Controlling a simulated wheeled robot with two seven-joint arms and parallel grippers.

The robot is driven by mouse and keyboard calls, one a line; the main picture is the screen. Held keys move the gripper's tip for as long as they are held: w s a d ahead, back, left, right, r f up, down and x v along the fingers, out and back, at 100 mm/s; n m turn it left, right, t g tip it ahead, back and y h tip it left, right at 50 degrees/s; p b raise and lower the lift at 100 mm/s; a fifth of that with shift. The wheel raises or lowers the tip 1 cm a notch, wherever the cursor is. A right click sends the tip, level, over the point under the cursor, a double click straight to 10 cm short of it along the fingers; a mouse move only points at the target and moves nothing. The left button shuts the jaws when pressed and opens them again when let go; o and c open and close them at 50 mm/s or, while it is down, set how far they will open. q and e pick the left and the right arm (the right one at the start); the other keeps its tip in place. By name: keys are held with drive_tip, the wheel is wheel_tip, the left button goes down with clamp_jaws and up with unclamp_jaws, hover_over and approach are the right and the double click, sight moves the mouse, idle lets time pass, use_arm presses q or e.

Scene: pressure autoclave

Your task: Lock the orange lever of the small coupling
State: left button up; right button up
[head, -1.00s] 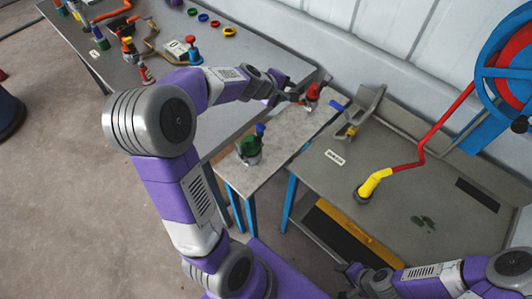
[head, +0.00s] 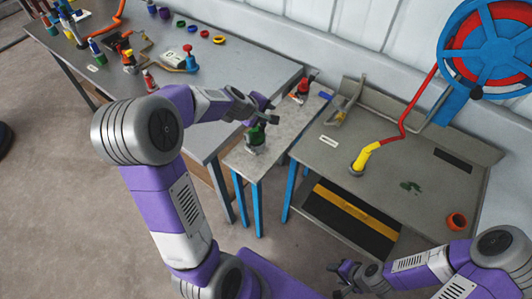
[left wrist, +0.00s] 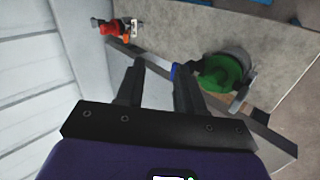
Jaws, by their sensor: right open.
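A small red-orange fitting (head: 303,88) stands at the back of the narrow table; it also shows at the top of the left wrist view (left wrist: 115,27). I cannot make out its lever's position. A green coupling (head: 254,138) stands nearer the front, right of the fingers in the left wrist view (left wrist: 220,72). A small blue part (left wrist: 175,71) shows beside the right finger there. My left gripper (head: 270,112) hangs just above and behind the green coupling; its fingers are apart and appear empty (left wrist: 158,68). My right gripper (head: 340,277) is open, low in front of the right bench.
The right bench (head: 320,170) carries a yellow elbow (head: 362,160) on a red hose and an orange ring (head: 457,221). A blue and red reel (head: 495,45) stands behind it. The left table (head: 225,70) holds several coloured rings and fittings.

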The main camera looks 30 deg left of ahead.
use_arm(q)
drive_tip(key=s+d+f+m+g, duration=0.1)
drive_tip(key=d+f, duration=0.1)
drive_tip(key=f, duration=0.3)
drive_tip(key=s+d+f+m+g, duration=0.1)
drive_tip(key=s+d+f+m, duration=0.1)
drive_tip(key=f, duration=0.3)
drive_tip(key=shift+s+d+f+g, duration=0.25)
drive_tip(key=shift+d+f+g, duration=0.05)
drive_tip(key=shift+d, duration=0.2)
